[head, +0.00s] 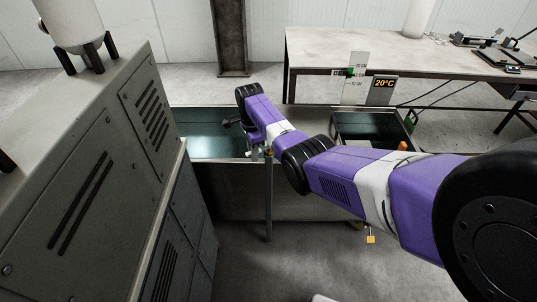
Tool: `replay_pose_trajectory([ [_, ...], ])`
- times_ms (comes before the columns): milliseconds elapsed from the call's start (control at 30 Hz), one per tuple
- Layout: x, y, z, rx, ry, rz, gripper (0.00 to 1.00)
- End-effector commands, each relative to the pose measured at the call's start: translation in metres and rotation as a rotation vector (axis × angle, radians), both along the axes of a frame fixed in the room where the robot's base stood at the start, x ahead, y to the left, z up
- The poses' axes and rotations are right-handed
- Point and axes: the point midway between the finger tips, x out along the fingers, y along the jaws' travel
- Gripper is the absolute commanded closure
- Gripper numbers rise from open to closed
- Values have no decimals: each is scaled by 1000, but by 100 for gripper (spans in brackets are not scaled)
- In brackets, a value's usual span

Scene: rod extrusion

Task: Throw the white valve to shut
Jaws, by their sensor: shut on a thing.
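My gripper (260,151) is at the end of my purple and white arm, low over the near edge of the long water trough. It is small in the head view and partly covered by my own wrist. It is shut on a small pale part, which appears to be the white valve (255,153), at the top of a thin upright pipe (268,200). The valve's handle angle is too small and too covered to make out.
A tall grey cabinet (80,170) stands close on the left. The trough (205,148) runs behind my arm, with a 20°C display (383,84) at its right part. A workbench (350,48) stands behind. A yellow tag (370,239) hangs below my arm. The floor in front is mostly clear.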

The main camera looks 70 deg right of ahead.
Motion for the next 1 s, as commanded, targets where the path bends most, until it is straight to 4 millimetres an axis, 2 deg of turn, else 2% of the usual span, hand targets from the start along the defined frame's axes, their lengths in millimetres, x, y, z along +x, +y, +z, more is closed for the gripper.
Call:
replay_pose_trajectory([
  [300, 7, -7, -1, 1, -1, -154, 100],
  [667, 8, -8, -1, 1, 1, -172, 100],
  [1000, 14, -17, -2, -1, -1, -322, 100],
])
